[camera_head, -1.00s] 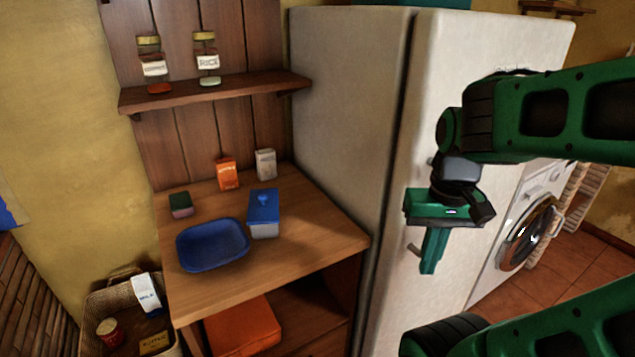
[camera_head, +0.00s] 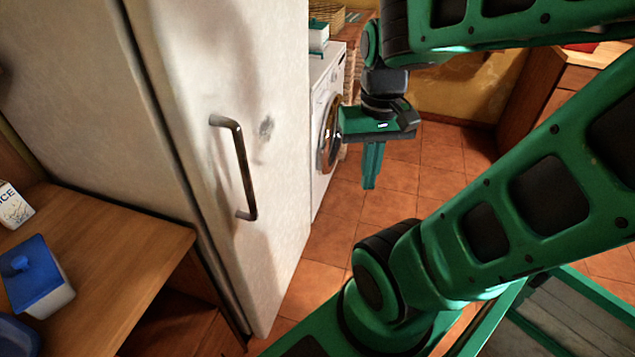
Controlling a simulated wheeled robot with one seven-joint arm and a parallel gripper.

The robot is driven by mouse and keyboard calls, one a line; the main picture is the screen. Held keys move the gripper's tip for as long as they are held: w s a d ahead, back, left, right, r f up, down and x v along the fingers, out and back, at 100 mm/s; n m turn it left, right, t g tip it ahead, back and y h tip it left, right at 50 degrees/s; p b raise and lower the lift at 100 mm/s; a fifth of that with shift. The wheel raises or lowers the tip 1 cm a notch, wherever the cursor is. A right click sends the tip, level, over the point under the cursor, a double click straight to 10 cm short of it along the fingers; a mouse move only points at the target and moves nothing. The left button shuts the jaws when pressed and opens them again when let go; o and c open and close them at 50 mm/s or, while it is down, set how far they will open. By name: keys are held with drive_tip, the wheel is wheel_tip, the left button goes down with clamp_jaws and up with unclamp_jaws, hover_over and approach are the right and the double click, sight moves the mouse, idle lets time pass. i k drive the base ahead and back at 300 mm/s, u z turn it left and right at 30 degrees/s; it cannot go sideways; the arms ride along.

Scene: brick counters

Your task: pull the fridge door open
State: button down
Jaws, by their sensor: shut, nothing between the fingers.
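The fridge door (camera_head: 195,75) is white and looks closed against the fridge body (camera_head: 75,75) at the left. Its dark metal handle (camera_head: 240,168) stands upright on the door and is in full view. My gripper (camera_head: 370,182) is green and shut, with nothing in it. It points down in the open space to the right of the handle, clearly apart from it and from the door.
A white washing machine (camera_head: 327,75) stands beyond the fridge, behind my gripper. A wooden counter (camera_head: 120,245) with a blue-lidded box (camera_head: 40,285) is at the left. The tiled floor (camera_head: 335,225) is clear between fridge and arm.

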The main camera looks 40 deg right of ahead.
sight(229, 78)
drive_tip(key=u, duration=0.65)
drive_tip(key=k, duration=1.55)
drive_tip(key=z, duration=0.75)
drive_tip(key=i, duration=1)
drive_tip(key=u, duration=0.05)
